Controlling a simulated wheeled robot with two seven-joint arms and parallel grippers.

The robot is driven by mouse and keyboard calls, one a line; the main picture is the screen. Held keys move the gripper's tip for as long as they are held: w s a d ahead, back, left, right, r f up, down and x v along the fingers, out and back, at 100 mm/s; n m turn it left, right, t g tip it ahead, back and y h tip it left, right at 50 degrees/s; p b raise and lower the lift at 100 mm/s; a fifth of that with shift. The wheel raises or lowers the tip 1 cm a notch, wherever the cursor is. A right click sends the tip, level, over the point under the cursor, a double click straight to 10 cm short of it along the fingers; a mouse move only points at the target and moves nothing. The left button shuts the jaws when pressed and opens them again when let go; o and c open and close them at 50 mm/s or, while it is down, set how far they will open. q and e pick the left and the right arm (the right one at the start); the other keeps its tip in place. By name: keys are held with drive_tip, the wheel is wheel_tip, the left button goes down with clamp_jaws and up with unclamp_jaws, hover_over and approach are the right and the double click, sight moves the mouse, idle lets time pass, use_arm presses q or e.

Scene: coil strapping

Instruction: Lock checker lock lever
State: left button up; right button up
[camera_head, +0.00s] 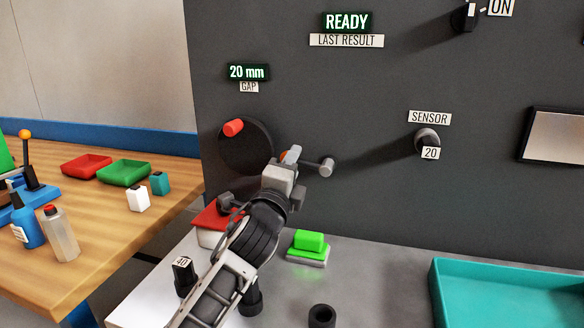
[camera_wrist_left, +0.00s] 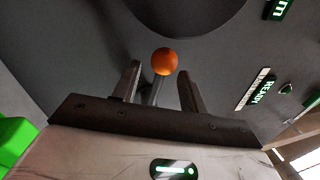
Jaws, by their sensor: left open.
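An orange ball knob (camera_wrist_left: 164,62) on a short grey stem (camera_wrist_left: 155,90) shows in the left wrist view, apparently the lock lever. It stands between the two open fingers of my left gripper (camera_wrist_left: 162,85), with gaps at both sides. A grey cylindrical knob (camera_head: 327,166) sits just right of the gripper. My right gripper is not in view.
The panel (camera_head: 370,100) carries a lit READY sign (camera_head: 347,22) and a sensor knob (camera_head: 427,140). Below stand a green button block (camera_head: 309,243), a red-topped block (camera_head: 212,217), black cylinders (camera_head: 321,316) and a teal tray (camera_head: 436,280). A wooden table (camera_head: 110,235) is at left.

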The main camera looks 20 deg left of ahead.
use_arm(q)
drive_tip(key=s+f+b, duration=0.1)
drive_tip(key=s+f, duration=0.2)
drive_tip(key=s, duration=1.2)
drive_tip(key=shift+s+a, duration=0.15)
drive_tip(key=shift+s, duration=0.2)
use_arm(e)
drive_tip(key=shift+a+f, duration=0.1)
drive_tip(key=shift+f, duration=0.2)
use_arm(q)
drive_tip(key=shift+f, duration=0.1)
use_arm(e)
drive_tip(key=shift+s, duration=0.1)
